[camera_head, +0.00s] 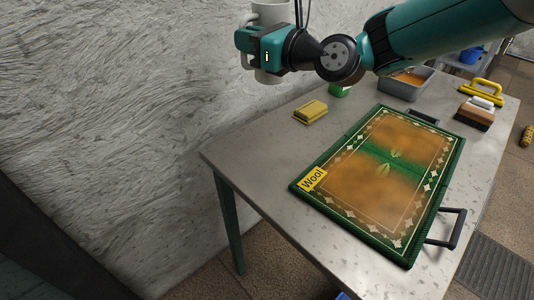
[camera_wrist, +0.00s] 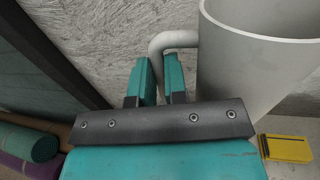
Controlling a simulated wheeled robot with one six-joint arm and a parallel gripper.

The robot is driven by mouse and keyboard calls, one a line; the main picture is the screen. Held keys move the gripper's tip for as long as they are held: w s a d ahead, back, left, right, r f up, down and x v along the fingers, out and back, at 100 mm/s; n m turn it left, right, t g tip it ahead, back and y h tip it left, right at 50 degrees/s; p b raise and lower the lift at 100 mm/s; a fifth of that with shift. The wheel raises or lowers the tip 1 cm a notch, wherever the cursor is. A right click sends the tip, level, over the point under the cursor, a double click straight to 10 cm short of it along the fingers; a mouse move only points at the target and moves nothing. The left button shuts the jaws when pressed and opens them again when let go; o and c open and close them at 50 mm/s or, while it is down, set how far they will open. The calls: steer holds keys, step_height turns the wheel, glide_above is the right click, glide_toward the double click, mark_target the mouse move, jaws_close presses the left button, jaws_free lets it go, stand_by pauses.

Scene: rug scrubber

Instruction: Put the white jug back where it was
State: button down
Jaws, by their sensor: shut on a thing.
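The white jug (camera_head: 272,14) is held up in the air at the top of the head view, in front of the wall and above the far left part of the table. My gripper (camera_head: 262,48) is shut on it and covers its middle. In the wrist view, my gripper's fingers (camera_wrist: 161,82) are closed around the jug's curved handle, and the jug's open-topped body (camera_wrist: 255,55) stands to the right of them. The jug looks roughly upright. Its inside bottom is hidden.
The grey table (camera_head: 237,158) holds a rug (camera_head: 385,180) with a "Wool" label, a yellow sponge or brush (camera_head: 311,111), a green block (camera_head: 339,91), a metal tray (camera_head: 404,88) of brown liquid and brushes (camera_head: 477,112). The table's near left corner is bare. Rolled rugs (camera_wrist: 28,142) lie at left in the wrist view.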

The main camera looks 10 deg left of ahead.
step_height(320, 180, down, 20)
steer(key=b, duration=0.1)
steer(key=shift+r, duration=0.2)
steer(key=shift+s+a+f, duration=0.1)
steer(key=c, duration=1.6)
jaws_free()
steer(key=shift+f, duration=0.15)
steer(key=o, duration=0.5)
steer(key=shift+c, duration=0.2)
